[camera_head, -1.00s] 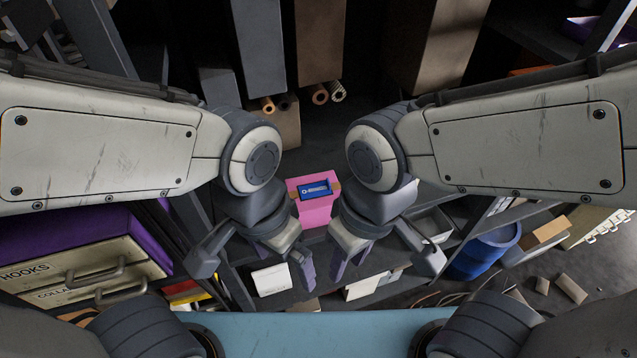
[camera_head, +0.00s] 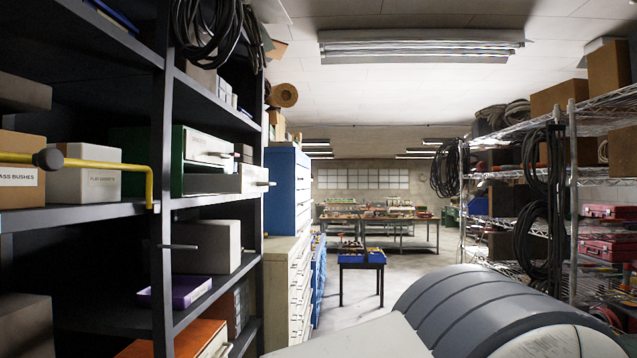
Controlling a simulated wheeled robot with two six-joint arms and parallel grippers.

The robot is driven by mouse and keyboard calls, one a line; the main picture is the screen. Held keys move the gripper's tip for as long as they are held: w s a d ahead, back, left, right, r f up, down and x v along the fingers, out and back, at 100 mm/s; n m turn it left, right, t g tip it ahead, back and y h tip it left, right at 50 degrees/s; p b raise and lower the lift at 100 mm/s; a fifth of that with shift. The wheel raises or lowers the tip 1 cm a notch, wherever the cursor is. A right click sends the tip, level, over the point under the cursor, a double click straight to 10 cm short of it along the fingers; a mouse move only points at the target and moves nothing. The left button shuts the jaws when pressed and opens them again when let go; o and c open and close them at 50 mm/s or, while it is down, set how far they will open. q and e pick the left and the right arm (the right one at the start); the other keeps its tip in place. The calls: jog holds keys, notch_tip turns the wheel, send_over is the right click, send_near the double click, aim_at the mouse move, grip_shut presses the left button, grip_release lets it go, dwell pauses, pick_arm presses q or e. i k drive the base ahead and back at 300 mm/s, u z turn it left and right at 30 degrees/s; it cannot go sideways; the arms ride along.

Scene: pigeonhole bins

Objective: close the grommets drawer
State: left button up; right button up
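I cannot make out any label reading grommets. On the left shelf, a green drawer unit (camera_head: 177,160) has a pale drawer (camera_head: 228,181) that juts out at its lower front, with a small knob at its right end. The lettering on the drawer is too small to read. An upper pale drawer front (camera_head: 207,147) sits further back. Neither of my grippers is in view; only a rounded part of my own arm fills the bottom right.
Wire shelving (camera_head: 573,200) stands at right.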

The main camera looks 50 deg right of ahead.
aim_at(251, 178)
jog(key=z, duration=1.2)
